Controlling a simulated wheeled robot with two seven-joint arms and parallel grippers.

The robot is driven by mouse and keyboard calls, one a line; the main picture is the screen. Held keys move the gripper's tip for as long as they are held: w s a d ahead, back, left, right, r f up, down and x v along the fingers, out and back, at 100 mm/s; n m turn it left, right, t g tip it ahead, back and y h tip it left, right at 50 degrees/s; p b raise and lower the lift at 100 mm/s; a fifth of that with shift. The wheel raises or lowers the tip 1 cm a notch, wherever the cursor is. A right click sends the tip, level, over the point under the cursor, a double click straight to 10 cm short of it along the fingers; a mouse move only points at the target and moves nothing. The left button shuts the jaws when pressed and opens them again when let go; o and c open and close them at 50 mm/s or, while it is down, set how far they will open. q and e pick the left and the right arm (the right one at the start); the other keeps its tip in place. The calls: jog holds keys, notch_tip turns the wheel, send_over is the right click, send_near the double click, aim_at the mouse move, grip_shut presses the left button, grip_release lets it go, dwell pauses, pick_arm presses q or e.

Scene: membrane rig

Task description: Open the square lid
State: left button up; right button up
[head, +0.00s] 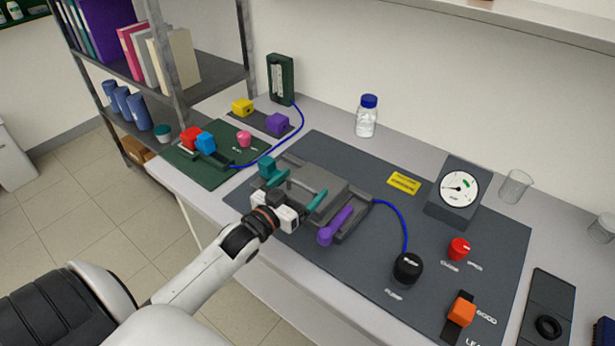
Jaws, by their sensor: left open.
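The grey membrane rig with its square lid (327,184) stands on the dark mat in the middle of the bench. The lid lies flat and looks down on the rig body. A teal block (267,167) sits at the rig's left and a purple lever (337,224) at its front right. My left gripper (295,205) is at the rig's front left edge, its fingers pointing at the rig. It is open; I cannot tell whether it touches the lid. The gripper hides part of the rig's front. My right gripper is not in view.
A black pump knob (407,268), red knob (459,248), orange switch (461,310) and gauge (457,190) are to the right. A blue-capped bottle (367,116) stands behind. Blue tubes run from both sides of the rig. A green mat (213,178) with coloured blocks is left.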

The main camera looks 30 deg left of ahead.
aim_at(313, 185)
pick_arm(q)
jog(key=shift+w+d+r, duration=0.1)
jog(key=shift+w, duration=1.35)
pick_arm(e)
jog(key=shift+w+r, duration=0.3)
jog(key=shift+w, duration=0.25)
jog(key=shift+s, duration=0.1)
